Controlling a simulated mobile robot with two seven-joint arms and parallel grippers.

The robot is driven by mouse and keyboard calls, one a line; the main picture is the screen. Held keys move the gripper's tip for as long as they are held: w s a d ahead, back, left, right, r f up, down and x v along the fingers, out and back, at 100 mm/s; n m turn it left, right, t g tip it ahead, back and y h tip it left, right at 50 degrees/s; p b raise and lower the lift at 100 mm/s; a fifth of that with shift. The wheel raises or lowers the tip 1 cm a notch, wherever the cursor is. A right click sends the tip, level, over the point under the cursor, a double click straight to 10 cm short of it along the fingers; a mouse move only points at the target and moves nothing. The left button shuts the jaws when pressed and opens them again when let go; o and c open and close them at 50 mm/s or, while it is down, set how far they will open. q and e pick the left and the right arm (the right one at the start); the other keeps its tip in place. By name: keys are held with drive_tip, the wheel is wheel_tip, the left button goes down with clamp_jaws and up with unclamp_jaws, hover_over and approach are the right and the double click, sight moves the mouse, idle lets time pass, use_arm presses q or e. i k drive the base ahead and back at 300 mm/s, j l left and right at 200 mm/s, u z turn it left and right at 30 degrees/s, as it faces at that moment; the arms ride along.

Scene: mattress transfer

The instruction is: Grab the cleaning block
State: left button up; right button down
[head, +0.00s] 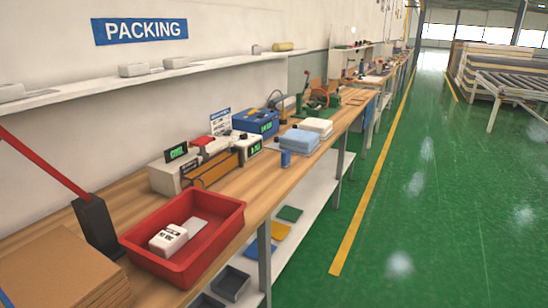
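Neither of my grippers shows in the head view. I cannot tell for sure which thing is the cleaning block. A small white block with dark lettering (168,239) lies in a red tray (186,266) near the front of the wooden bench (262,190). A flat pale piece (196,228) lies beside it in the tray. Further along, a light blue folded stack (299,141) and a cream stack (316,127) sit near the bench's front edge. The lettering on the white block is too small to read.
Cardboard sheets (62,272) and a dark block with a red bar (95,225) flank the tray. Devices with green displays (177,152) stand behind. A lower shelf (318,188) holds bins and coloured pads.

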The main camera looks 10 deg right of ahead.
sight(285, 155)
drive_tip(key=i+l+z, duration=0.15)
drive_tip(key=i+l, duration=0.4)
drive_tip(key=i+l+z, duration=0.15)
drive_tip(key=i+l, duration=0.3)
drive_tip(key=i, duration=0.2)
